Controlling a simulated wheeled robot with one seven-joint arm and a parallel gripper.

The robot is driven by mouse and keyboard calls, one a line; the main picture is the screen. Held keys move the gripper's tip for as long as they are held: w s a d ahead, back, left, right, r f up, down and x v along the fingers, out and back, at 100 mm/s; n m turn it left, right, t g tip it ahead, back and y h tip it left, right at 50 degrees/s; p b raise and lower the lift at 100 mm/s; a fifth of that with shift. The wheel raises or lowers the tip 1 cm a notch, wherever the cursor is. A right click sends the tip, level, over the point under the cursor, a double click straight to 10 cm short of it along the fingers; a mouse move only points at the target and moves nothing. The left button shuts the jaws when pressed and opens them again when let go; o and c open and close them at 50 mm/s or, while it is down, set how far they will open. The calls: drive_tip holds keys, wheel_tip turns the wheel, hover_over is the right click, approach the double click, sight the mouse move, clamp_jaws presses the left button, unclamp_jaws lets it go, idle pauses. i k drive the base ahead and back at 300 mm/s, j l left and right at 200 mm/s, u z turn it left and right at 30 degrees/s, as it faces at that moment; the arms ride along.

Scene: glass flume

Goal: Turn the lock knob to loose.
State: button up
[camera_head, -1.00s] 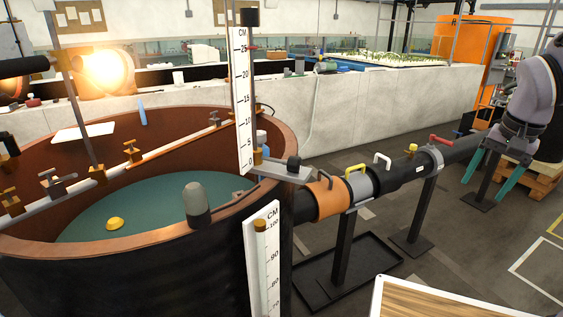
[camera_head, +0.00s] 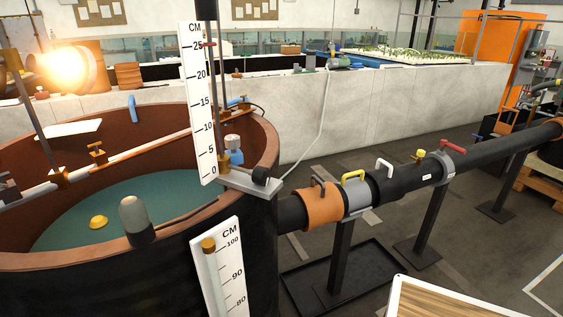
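A black round knob (camera_head: 261,175) sits at the right end of a grey bracket (camera_head: 240,184) on the tank rim. The bracket is at the foot of an upright white CM scale (camera_head: 198,105). A grey-capped knob on a blue body (camera_head: 234,150) stands just behind the scale. No label marks either as the lock knob, and I cannot tell whether either is tight or loose. My gripper is not in this view.
The round brown tank (camera_head: 262,135) fills the left, with a grey dome-topped post (camera_head: 133,212) on its near rim. A black pipe (camera_head: 400,185) with coloured handles runs right on stands. A wood-topped board (camera_head: 440,300) is at the bottom right. Dark floor is open beyond the pipe.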

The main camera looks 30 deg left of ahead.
sight(260, 175)
drive_tip(key=i+l+u, duration=0.2)
drive_tip(key=i+l, duration=0.15)
drive_tip(key=i+l+u, duration=0.2)
drive_tip(key=l, duration=0.25)
drive_tip(key=i+l+u, duration=0.2)
drive_tip(key=i+l, duration=0.2)
drive_tip(key=l+u, duration=0.1)
drive_tip(key=u, duration=1.15)
